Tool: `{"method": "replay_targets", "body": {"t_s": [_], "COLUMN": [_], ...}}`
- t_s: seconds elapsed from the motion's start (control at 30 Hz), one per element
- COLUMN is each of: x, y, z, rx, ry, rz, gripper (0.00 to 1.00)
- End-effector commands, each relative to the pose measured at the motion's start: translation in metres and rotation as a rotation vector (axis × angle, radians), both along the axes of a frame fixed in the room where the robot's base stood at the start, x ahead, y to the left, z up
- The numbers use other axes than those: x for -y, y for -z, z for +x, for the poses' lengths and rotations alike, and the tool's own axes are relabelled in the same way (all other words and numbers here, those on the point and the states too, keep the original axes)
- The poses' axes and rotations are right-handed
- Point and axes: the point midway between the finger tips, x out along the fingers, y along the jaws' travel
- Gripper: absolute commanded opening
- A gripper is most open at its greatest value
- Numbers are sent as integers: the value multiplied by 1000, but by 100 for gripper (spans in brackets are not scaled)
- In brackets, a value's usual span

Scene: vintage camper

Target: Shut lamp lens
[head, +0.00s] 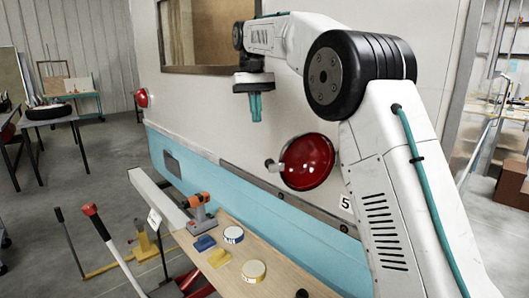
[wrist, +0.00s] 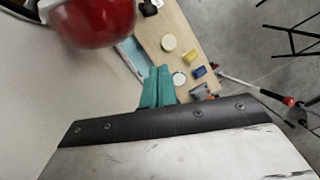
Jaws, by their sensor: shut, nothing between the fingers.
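The red round lamp lens (head: 307,162) is on the pale camper wall, left of my arm in the head view. A small white piece (head: 275,166) sticks out at its left edge. I cannot tell for sure how far the lens stands out from the wall. The lens also shows in the wrist view (wrist: 92,22), cut off by the top edge. My gripper (head: 256,118) has teal fingers pointing down and is shut and empty. It is up and left of the lens, apart from it. In the wrist view its closed fingers (wrist: 158,88) are below the lens.
A wooden bench (head: 236,258) below carries an orange drill (head: 199,207), a blue block (head: 204,243), a yellow block (head: 219,257) and round tins. Another red lamp (head: 142,98) is at the camper's far end. The air around my gripper looks free.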

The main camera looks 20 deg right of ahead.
Motion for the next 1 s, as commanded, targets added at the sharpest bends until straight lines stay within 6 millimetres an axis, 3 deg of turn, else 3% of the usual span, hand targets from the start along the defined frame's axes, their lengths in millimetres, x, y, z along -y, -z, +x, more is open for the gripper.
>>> {"method": "replay_targets", "body": {"t_s": [0.17, 0.57, 0.8, 1.0], "x": [0, 1, 1, 1], "y": [15, 96, 96, 96], "z": [-3, -24, -55, -63], "rx": [-3, -3, 0, 0], "ry": [0, 0, 0, 0], "rz": [0, 0, 0, 0], "gripper": [0, 0, 0, 0]}}
